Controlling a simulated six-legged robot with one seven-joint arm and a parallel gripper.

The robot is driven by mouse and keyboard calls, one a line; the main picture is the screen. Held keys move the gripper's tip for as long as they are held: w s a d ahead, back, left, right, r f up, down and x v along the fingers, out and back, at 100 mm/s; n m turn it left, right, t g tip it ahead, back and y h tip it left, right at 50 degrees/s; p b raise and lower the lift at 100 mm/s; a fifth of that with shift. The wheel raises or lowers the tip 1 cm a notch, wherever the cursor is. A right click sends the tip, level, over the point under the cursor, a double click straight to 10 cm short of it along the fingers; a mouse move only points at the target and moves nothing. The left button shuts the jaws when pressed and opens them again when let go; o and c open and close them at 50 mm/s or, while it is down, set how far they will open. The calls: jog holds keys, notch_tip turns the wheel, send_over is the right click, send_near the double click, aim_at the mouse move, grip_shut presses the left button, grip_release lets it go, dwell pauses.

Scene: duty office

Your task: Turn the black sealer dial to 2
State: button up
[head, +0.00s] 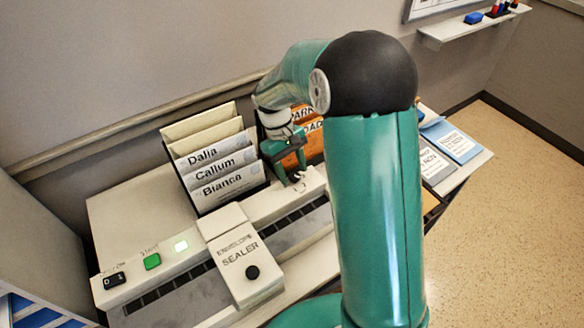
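The envelope sealer (218,228) is a long pale machine lying across the desk. My gripper (296,179) is low over the right end of its rear panel, beside small dark markings, one of which looks like a 2. No dial shows clearly there; my gripper covers part of that spot. I cannot tell whether the fingers are open or shut, or whether they touch anything. A round black knob (252,272) sits on the front of the sealer's raised head, apart from my gripper, with no numbers visible around it.
A green button (152,261), a lit pale-green lamp (181,246) and a black 0-1 switch (115,281) are at the sealer's left. A rack of named envelopes (215,165) stands behind. Orange folders (311,140) are close behind my gripper. My arm hides much of the right side.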

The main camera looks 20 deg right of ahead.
jog(key=v, duration=1.3)
jog(key=shift+w+r, duration=0.2)
jog(key=shift+r, duration=0.15)
jog(key=shift+r, duration=0.1)
jog(key=s+d+r+m+t+y, duration=0.15)
jog(key=s+r+t, duration=0.35)
jog(key=s+r, duration=0.5)
jog(key=s+f+m+t, duration=0.1)
jog(key=s+m+t, duration=0.1)
jog(key=s, duration=0.5)
jog(key=s+d+f+m+t, duration=0.1)
jog(key=s+f+t, duration=0.1)
jog(key=s, duration=0.6)
jog(key=shift+m+t, duration=0.3)
jog(key=shift+m, duration=0.05)
